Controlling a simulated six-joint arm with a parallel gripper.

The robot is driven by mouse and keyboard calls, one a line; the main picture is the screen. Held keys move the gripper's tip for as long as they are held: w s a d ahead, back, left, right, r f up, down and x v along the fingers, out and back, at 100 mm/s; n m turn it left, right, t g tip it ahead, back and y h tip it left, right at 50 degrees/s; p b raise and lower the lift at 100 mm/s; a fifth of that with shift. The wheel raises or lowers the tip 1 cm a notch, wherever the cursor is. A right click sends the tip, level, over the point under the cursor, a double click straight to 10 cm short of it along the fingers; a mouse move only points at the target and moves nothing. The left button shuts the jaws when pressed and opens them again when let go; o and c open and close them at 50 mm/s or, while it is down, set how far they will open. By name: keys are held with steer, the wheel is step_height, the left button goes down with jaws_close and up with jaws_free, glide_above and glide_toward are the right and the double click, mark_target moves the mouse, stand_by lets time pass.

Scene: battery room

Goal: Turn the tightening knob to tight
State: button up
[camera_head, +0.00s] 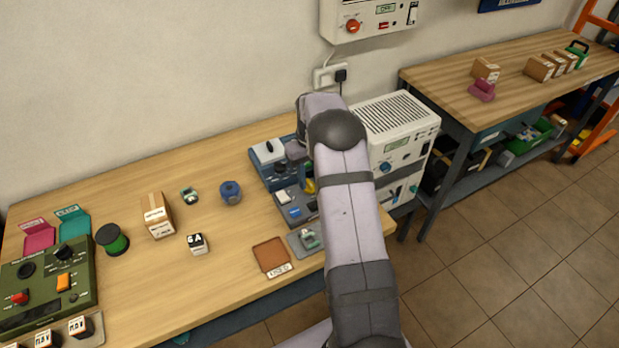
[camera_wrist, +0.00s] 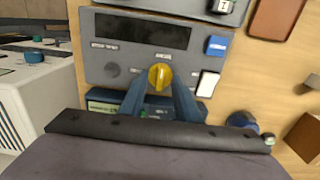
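The yellow knob (camera_wrist: 160,77) is on a grey device panel (camera_wrist: 103,46), with a dark display strip (camera_wrist: 142,30) beyond it in the wrist view. The labels beside it are too small to read. My gripper (camera_wrist: 159,89) has two blue fingers, apart, one on each side of the knob. I cannot tell whether either finger touches it. In the head view my arm hides most of the gripper. Part of the grey device (camera_head: 293,205) shows there, with a bit of yellow (camera_head: 309,186) beside the arm.
A blue button (camera_wrist: 217,45) and a white switch (camera_wrist: 208,84) sit right of the knob, and a grey round control (camera_wrist: 112,70) left of it. A white cabinet (camera_head: 395,115) stands right of my arm. A brown tray (camera_head: 271,256) lies at the table's front.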

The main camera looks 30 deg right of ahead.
mark_target(310, 183)
stand_by(0.3)
steer(key=shift+r+b, duration=1.05)
steer(key=shift+r, duration=2.6)
steer(key=s+a+r, duration=0.2)
steer(key=s+a, duration=0.9)
steer(key=s+a+f, duration=0.1)
steer(key=s+a, duration=0.2)
steer(key=s, duration=0.5)
steer(key=s+a+f, duration=0.2)
steer(key=s+a, duration=0.2)
steer(key=s, duration=0.5)
steer(key=shift+s, duration=0.25)
